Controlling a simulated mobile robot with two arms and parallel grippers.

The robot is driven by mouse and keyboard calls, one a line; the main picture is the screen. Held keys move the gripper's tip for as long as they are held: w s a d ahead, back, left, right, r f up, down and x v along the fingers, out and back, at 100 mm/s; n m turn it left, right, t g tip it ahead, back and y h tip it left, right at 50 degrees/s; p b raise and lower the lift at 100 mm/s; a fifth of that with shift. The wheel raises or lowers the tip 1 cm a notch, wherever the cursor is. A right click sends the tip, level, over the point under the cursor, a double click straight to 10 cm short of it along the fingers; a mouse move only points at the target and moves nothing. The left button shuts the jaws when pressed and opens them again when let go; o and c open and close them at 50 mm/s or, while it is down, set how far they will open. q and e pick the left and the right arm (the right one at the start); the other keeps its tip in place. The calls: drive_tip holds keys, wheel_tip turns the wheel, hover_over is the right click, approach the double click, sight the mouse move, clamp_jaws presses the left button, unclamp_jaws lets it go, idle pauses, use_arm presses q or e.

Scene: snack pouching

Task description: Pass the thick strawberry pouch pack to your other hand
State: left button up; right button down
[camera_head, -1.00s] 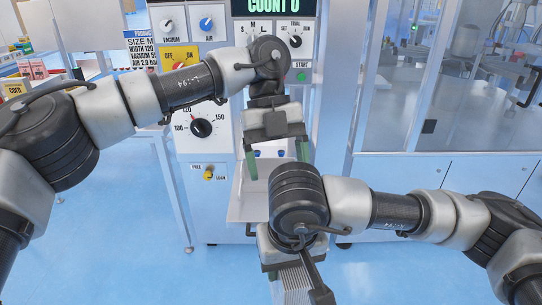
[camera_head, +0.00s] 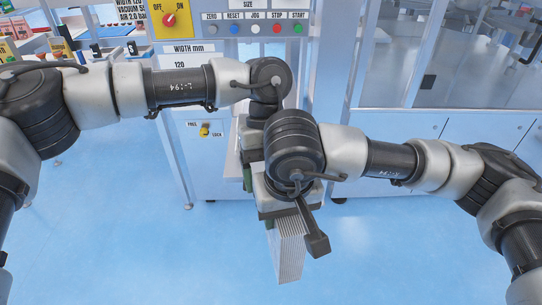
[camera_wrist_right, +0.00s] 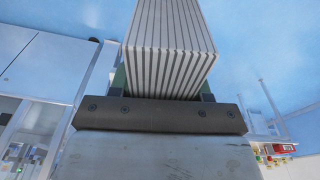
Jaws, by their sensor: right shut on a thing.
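A thick pack (camera_head: 287,252) with a pale, grey-striped side hangs below my right gripper (camera_head: 279,212) in the head view. My right gripper is shut on it. In the right wrist view the pack (camera_wrist_right: 172,45) stands out between the green fingers of my right gripper (camera_wrist_right: 163,85); no strawberry print shows. My left gripper (camera_head: 247,175) is just behind and left of my right wrist, mostly hidden by it. Only a bit of its green finger shows, so its opening cannot be seen. I cannot tell whether it touches the pack.
A white machine with a control panel (camera_head: 255,28) stands straight ahead, close behind both grippers. A yellow knob (camera_head: 205,131) sits on its lower front. A glass-fronted cabinet (camera_head: 455,70) is at the right. The blue floor (camera_head: 130,230) below is clear.

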use_arm(q)
drive_tip(key=shift+f, duration=0.1)
drive_tip(key=c, duration=1.1)
drive_tip(key=shift+c, duration=0.4)
use_arm(e)
drive_tip(key=shift+c, duration=2.2)
unclamp_jaws()
drive_tip(key=shift+d, duration=0.1)
